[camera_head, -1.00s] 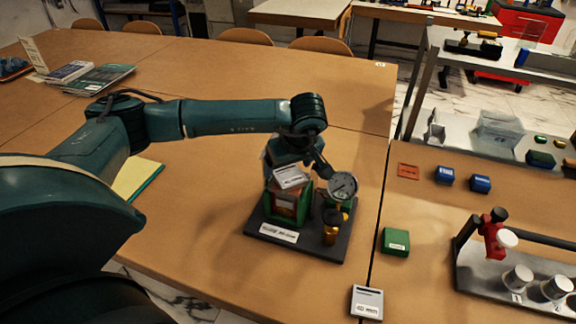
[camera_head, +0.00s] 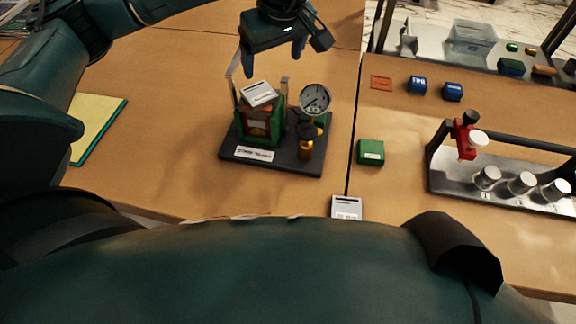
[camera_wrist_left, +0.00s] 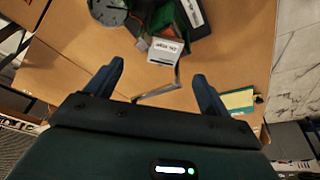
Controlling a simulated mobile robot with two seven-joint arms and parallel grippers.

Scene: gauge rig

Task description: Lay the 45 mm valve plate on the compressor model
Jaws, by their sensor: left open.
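The compressor model (camera_head: 259,124) is a green block with a reddish window, on a dark base at the table's middle. A silver-grey plate (camera_head: 259,93) with a white label lies slightly tilted on its top; I cannot read its size. The plate also shows in the left wrist view (camera_wrist_left: 168,48). A similar grey plate (camera_head: 346,207) lies on the table near the front edge, its label unreadable. My left gripper (camera_head: 273,64) is open and empty, above and behind the model. Its fingers (camera_wrist_left: 155,86) are apart from the plate in the wrist view. My right gripper is not in view.
A round gauge (camera_head: 315,99) on a brass fitting stands right of the model. Thin metal uprights (camera_head: 284,90) rise beside it. A yellow pad (camera_head: 95,128) lies left.

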